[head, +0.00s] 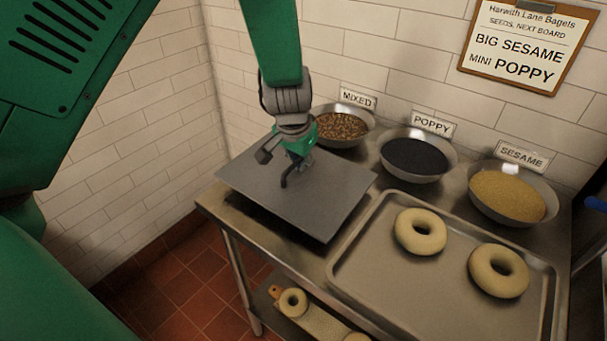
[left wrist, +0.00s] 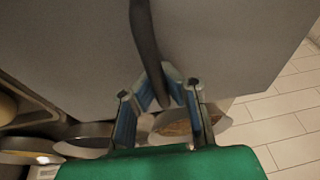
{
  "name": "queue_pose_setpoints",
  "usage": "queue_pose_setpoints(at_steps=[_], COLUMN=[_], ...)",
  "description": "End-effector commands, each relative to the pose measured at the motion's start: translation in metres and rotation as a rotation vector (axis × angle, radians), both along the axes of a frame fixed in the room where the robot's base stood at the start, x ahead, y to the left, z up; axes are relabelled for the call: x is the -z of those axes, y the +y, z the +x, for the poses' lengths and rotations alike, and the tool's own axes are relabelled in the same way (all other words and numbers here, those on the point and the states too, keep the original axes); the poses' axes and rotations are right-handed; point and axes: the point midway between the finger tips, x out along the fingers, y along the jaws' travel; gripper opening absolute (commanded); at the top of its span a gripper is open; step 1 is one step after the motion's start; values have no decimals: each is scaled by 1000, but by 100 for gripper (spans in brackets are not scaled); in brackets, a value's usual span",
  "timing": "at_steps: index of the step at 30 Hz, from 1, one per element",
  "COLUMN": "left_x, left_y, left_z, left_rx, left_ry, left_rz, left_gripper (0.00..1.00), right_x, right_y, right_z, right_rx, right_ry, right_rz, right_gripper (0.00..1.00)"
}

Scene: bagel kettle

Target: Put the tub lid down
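The tub lid (head: 325,205) is a flat grey rectangular plate over the left end of the steel table. A dark shadow shows under its front edge, and it looks slightly raised; what lies beneath is hidden. My left gripper (head: 289,172) is above the lid's middle, pointing down, at a dark curved handle. In the left wrist view the lid (left wrist: 230,50) fills the upper part and its handle (left wrist: 146,40) runs between the fingers of the gripper (left wrist: 163,88), which look closed on it. My right gripper is not in view.
The mixed bowl (head: 342,126), poppy bowl (head: 415,156) and sesame bowl (head: 507,195) line the wall behind. A tray (head: 375,262) with two bagels is right of the lid. A lower shelf holds a board (head: 318,320) with bagels. Tiled wall stands left.

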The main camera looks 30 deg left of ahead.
Motion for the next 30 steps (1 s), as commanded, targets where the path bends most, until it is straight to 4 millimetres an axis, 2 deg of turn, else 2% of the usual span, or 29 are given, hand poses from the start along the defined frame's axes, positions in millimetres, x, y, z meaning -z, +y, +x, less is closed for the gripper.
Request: queue_pose_setpoints(at_steps=[6,17,18,20,30], left_x=[29,34,35,34,35], left_y=[-5,-1,-1,0,-2], left_z=[0,0,0,0,0], left_rx=[3,3,3,3,3], left_ry=[3,1,2,2,5], left_rz=[4,1,0,-1,2], left_gripper=[0,0,5,26,26], right_x=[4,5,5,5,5], right_y=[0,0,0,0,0], right_z=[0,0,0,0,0], right_rx=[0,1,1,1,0], right_ry=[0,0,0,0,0], right_rz=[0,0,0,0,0], right_gripper=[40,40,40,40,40])
